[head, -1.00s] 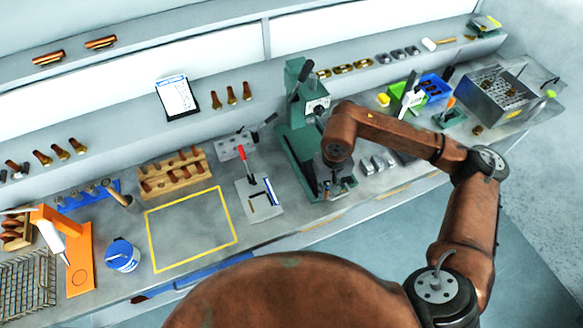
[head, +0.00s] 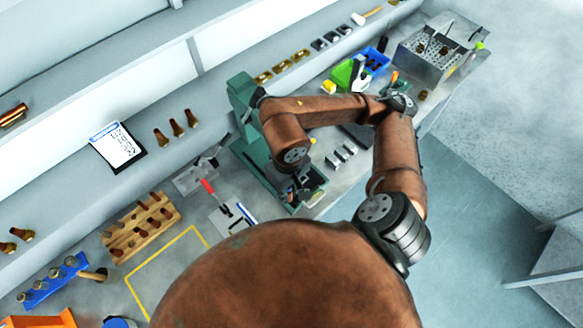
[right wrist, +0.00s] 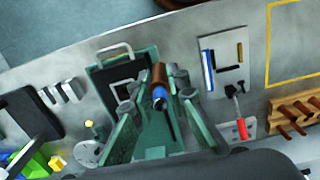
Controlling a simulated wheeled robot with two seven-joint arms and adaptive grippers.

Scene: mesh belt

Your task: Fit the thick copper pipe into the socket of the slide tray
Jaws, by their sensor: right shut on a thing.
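My right gripper (head: 298,190) is low in front of the green press, over its base. In the right wrist view the gripper (right wrist: 156,88) is shut on the thick copper pipe (right wrist: 158,74), which has a blue band and a dark end towards the camera. The pipe is hidden by the gripper in the head view. The green slide tray (right wrist: 93,72), with a grey handle, lies under and beside the pipe. Its socket is hidden, so I cannot tell whether the pipe is in it or above it. My left gripper is not in view.
The green press (head: 243,95) stands close to my right arm. A board with a red-handled lever (head: 208,187) lies left of it, and small grey blocks (head: 341,155) lie right. A wooden rack (head: 140,228) and a yellow-outlined bare area (head: 190,240) are further left.

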